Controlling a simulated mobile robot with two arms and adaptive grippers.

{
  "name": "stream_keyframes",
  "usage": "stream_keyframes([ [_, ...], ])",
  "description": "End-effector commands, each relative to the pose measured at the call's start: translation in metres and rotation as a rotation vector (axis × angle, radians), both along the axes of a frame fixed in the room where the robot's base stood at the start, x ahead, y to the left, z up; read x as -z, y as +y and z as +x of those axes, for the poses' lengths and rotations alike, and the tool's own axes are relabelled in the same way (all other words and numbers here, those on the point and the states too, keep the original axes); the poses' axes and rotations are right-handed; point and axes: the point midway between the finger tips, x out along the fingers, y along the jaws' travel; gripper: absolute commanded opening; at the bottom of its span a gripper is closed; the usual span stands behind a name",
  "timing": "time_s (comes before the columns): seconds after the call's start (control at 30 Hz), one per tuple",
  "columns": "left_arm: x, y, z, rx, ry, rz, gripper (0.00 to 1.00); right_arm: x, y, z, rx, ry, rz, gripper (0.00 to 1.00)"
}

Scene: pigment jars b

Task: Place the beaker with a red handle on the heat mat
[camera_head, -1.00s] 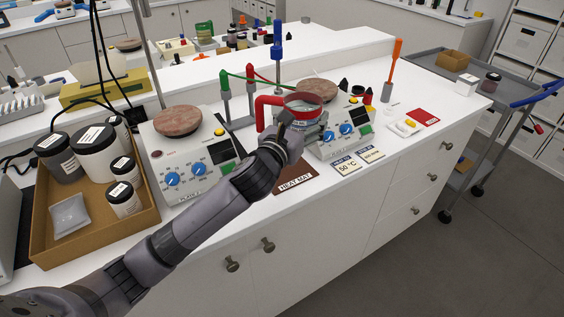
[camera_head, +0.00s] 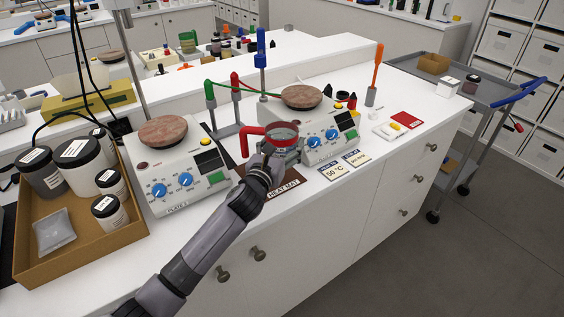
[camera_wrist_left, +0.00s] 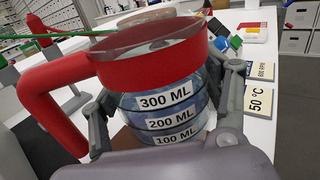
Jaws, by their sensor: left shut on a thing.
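The beaker with a red handle and red rim (camera_head: 283,132) is upright in my left gripper (camera_head: 276,155), between the two hot plates. In the left wrist view the beaker (camera_wrist_left: 165,107) shows its 100, 200 and 300 ML labels, with a gripper (camera_wrist_left: 168,125) finger on each side of its body. The red handle points left. The brown heat mat (camera_head: 286,187) lies on the bench at and below the beaker, partly hidden by my gripper. I cannot tell whether the beaker's base touches the mat. My right gripper is not in view.
A left hot plate (camera_head: 178,180) and a right hot plate (camera_head: 325,140) flank the beaker closely. A stand with green and red clamps (camera_head: 237,125) is behind it. Cards (camera_head: 336,172) lie to the right. A cardboard tray of jars (camera_head: 135,232) is at left.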

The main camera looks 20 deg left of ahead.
Motion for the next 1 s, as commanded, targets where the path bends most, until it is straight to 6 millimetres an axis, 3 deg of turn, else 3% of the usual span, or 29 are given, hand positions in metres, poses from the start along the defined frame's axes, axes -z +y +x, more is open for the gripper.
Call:
stream_keyframes([
  [0.17,0.013,0.0,0.001,0.001,-0.005,0.0,0.26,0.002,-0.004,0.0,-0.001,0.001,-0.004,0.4],
  [0.43,0.05,0.0,0.0,0.0,-0.004,-0.001,0.26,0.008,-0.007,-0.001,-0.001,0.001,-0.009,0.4],
  [0.77,0.054,0.0,0.0,0.001,-0.005,0.002,0.26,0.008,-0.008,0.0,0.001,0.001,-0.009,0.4],
  [0.8,0.055,0.0,0.0,0.001,-0.001,0.001,0.72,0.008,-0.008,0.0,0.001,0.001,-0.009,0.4],
  [1.0,0.055,0.0,0.0,0.0,-0.001,0.001,0.86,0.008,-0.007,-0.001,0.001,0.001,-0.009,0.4],
])
